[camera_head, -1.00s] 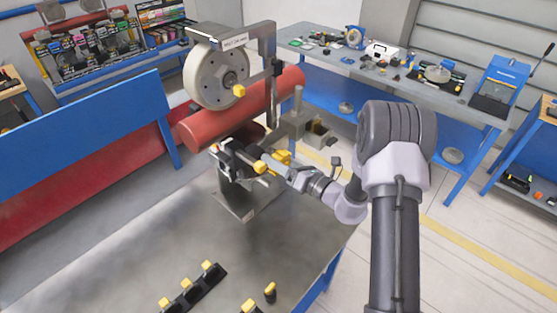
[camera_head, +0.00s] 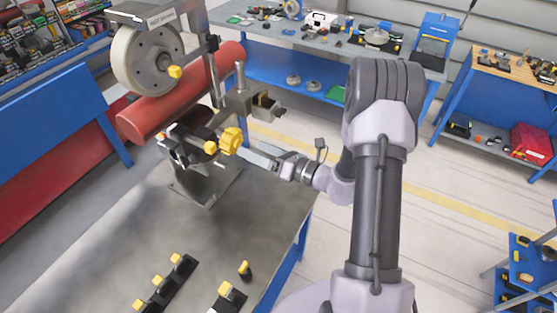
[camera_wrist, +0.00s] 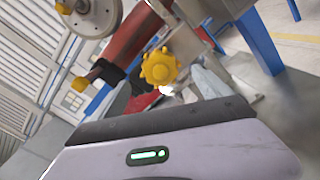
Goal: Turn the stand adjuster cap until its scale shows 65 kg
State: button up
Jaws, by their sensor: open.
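A yellow lobed knob (camera_head: 231,140), which looks like the adjuster cap, sits on the side of the metal stand (camera_head: 207,182) on the bench. In the wrist view its lobed face (camera_wrist: 159,67) shows nearly front-on. My gripper (camera_head: 246,150) is just right of the knob in the head view. In the wrist view my gripper (camera_wrist: 160,93) has its two fingers wide apart, with the knob beyond and between them; it holds nothing. I cannot make out a scale or its reading in either view.
A white wheel (camera_head: 146,60) with a yellow knob hangs above a red cylinder (camera_head: 165,107) behind the stand. A grey block (camera_head: 265,103) juts out to the right. Yellow-topped black pieces (camera_head: 168,284) lie on the bench's front. The bench's middle is clear.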

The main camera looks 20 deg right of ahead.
jog(key=v, duration=0.8)
jog(key=shift+b, duration=0.3)
jog(key=s+a+f+n+g+y+b, duration=0.1)
jog(key=s+a+f+n+g+b, duration=0.1)
jog(key=s+a+n+g+b, duration=0.55)
jog(key=s+a+f+n+g+b, duration=0.2)
jog(key=s+a+n+g+b, duration=0.25)
jog(key=a+n, duration=0.5)
jog(key=s+d+f+n+t+h+b, duration=0.3)
jog(key=s+f+n+h+b, duration=0.2)
jog(key=s+n+h+b, duration=0.3)
jog(key=n+h+b, duration=0.1)
jog(key=n+b, duration=0.3)
jog(key=n, duration=0.2)
jog(key=shift+s+d+f+h, duration=0.2)
jog(key=shift+f+h, duration=0.1)
